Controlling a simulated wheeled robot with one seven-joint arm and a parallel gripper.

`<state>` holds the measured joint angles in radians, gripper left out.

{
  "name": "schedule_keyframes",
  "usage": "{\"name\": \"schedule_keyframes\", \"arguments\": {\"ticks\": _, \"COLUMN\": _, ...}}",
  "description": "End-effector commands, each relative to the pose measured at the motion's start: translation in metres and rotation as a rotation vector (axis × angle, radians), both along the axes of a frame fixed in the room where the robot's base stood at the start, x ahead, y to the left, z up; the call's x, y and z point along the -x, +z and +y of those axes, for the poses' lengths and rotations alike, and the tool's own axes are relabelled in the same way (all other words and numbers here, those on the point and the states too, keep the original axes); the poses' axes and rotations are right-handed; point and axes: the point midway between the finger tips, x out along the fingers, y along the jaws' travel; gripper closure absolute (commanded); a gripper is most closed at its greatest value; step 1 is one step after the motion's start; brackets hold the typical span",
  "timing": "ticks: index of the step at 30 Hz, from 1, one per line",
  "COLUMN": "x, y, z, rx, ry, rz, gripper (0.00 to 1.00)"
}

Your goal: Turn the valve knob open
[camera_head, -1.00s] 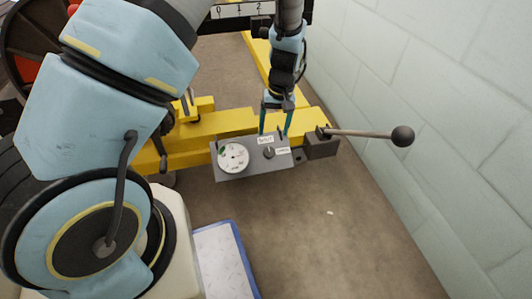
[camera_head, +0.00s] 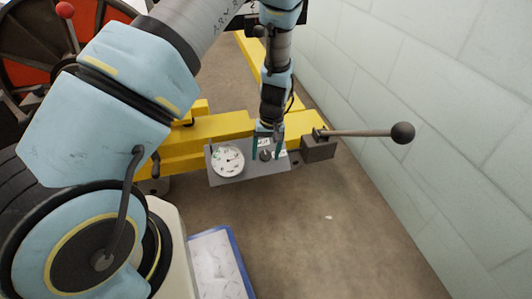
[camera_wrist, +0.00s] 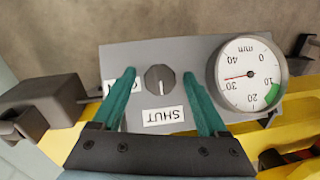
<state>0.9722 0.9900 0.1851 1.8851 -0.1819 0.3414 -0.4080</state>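The valve knob (camera_wrist: 160,78) is a small dark grey round knob on a grey panel (camera_wrist: 125,54). Its pale mark points down in the wrist view, toward the "SHUT" label (camera_wrist: 163,116). A second white label (camera_wrist: 109,91) is mostly hidden behind the left finger. My gripper (camera_wrist: 158,74) is open, with one teal finger on each side of the knob and visible gaps between. In the head view my gripper (camera_head: 267,157) reaches down over the knob (camera_head: 265,155). Whether the fingertips touch the panel I cannot tell.
A round white gauge (camera_wrist: 252,75) marked in mm sits beside the knob, its red needle between 30 and 40. A lever with a black ball (camera_head: 403,133) sticks out to the right. Yellow beams (camera_head: 222,126) lie behind the panel; a block wall (camera_head: 455,110) stands right.

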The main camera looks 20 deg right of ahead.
Motion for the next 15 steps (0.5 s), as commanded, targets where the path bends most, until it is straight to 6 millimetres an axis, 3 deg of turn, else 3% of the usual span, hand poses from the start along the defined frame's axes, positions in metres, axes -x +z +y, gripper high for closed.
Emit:
{"name": "schedule_keyframes", "arguments": {"ticks": 2, "x": 0.0001, "y": 0.0001, "z": 0.0000, "rx": 0.000, "ry": 0.000, "rz": 0.000, "gripper": 0.34}}
{"name": "schedule_keyframes", "arguments": {"ticks": 15, "x": 0.0002, "y": 0.0002, "z": 0.0000, "rx": 0.000, "ry": 0.000, "rz": 0.000, "gripper": 0.83}}
